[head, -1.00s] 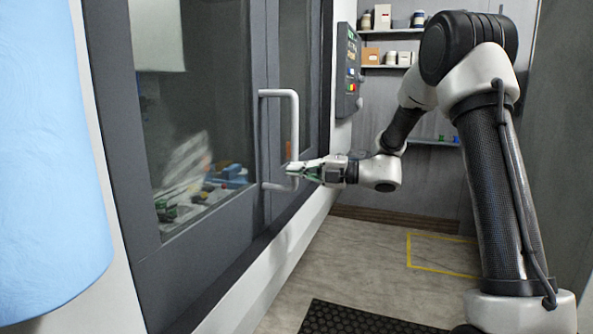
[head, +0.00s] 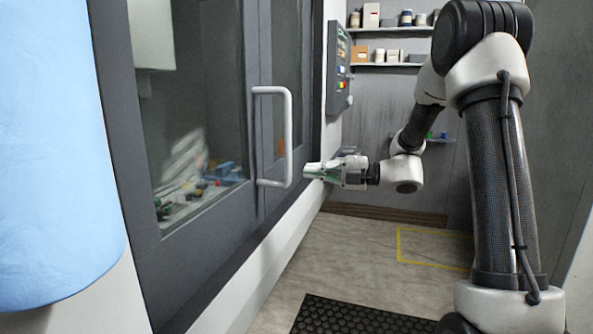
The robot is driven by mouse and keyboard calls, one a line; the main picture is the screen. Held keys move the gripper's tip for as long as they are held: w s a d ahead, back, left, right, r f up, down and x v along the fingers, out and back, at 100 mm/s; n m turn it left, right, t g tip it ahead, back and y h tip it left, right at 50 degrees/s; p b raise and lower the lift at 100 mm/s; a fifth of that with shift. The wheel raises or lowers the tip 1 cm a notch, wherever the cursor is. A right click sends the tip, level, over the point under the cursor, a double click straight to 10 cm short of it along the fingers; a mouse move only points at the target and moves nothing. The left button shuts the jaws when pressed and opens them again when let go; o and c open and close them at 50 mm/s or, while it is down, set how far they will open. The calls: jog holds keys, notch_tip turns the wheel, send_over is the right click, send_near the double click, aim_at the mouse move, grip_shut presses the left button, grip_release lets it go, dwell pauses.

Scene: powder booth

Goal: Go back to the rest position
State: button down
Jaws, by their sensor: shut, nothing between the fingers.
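My gripper (head: 308,170) is in the middle of the head view, at the end of my arm reaching in from the right. Its fingers are shut with nothing between them and point left toward the booth door. The pale grey door handle (head: 288,138) is just left of the fingertips, with a small gap showing between them. The glazed booth door (head: 195,110) with dark grey frame appears closed.
A control panel (head: 338,70) is on the booth wall beyond the handle. Shelves (head: 390,64) with jars and boxes hang on the back wall. A blue cylinder-like object (head: 55,150) fills the left edge. A black mat (head: 355,318) and a yellow floor outline (head: 400,245) lie on open floor.

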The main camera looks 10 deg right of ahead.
jog(key=s+d+f+n+g+h, duration=0.3)
jog(key=s+f+n, duration=0.2)
jog(key=s+n, duration=0.4)
jog(key=s+d+f+n+g+h, duration=0.3)
jog(key=s+f+n, duration=0.3)
jog(key=n, duration=0.5)
jog(key=s+d+r+n+h, duration=0.2)
jog(key=s+d+n+h, duration=0.55)
jog(key=s+n, duration=0.5)
jog(key=s+d+r+n+t+h, duration=0.3)
jog(key=s+r+n, duration=0.1)
jog(key=r+n, duration=0.3)
jog(key=shift+s+r+n+t, duration=0.2)
jog(key=shift+n+t, duration=0.1)
jog(key=shift+n, duration=0.15)
